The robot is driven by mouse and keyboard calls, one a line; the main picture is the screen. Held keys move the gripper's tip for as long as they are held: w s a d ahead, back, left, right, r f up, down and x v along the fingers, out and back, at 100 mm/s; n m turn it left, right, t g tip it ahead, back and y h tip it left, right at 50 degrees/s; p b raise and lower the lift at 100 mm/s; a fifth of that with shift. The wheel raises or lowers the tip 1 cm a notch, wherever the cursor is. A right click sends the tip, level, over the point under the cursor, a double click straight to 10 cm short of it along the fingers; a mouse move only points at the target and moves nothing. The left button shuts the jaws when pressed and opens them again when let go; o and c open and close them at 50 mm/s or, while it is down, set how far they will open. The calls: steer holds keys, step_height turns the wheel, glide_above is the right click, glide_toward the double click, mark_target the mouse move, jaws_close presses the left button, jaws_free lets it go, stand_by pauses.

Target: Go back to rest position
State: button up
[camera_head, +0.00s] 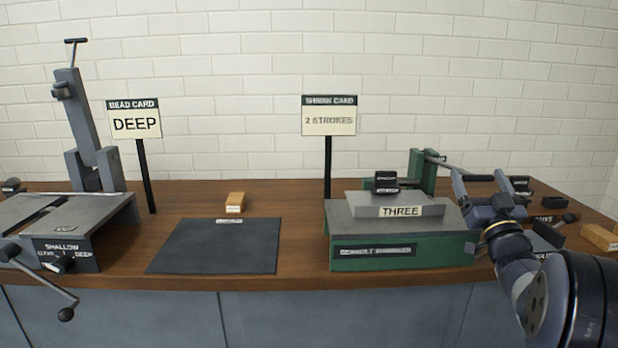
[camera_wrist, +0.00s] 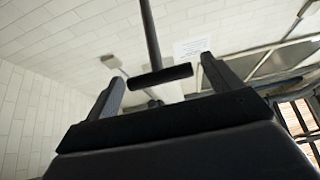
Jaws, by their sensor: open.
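My gripper (camera_head: 480,178) is at the right end of the green shrinker machine (camera_head: 400,257), above the table. In the wrist view its two fingers (camera_wrist: 162,72) stand apart. A black crossbar handle (camera_wrist: 160,77) on a long rod shows between and beyond the fingertips. I cannot tell whether the fingers touch it. The machine's lever rod (camera_head: 450,165) runs from its green post toward my gripper. A plate labelled THREE (camera_head: 400,211) lies on top of the machine.
A dark mat (camera_head: 215,250) and a small wooden block (camera_head: 235,203) lie at centre-left. A grey machine (camera_head: 70,225) with a crank stands at left. Two sign cards stand on posts, DEEP (camera_head: 135,124) and 2 STROKES (camera_head: 329,121). Another wooden block (camera_head: 600,237) lies far right.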

steer(key=v, duration=1)
steer(key=x, duration=1)
steer(key=shift+w+r+p, duration=0.2)
steer(key=shift+r+p, duration=0.3)
steer(key=shift+w+r+p, duration=0.2)
steer(key=shift+r+p, duration=0.25)
steer(key=shift+r, duration=0.05)
steer(key=r+p, duration=0.1)
steer(key=p, duration=0.1)
steer(key=r+p, duration=0.2)
steer(key=shift+w+r, duration=0.2)
steer(key=shift+w, duration=0.15)
steer(key=r+p, duration=0.1)
steer(key=p, duration=0.1)
steer(key=w+r+g+p, duration=0.1)
steer(key=r+p, duration=0.1)
steer(key=p, duration=0.1)
steer(key=r+g+p, duration=0.1)
steer(key=p, duration=0.1)
steer(key=shift+w+r+p, duration=0.15)
steer(key=shift+w+p, duration=0.15)
steer(key=shift+w, duration=0.05)
steer(key=w+r+g+p, duration=0.3)
steer(key=w+r+p, duration=0.2)
steer(key=p, duration=1.3)
step_height(320, 180, up, 3)
steer(key=shift+w+a+g, duration=0.15)
steer(key=shift+w+g, duration=0.25)
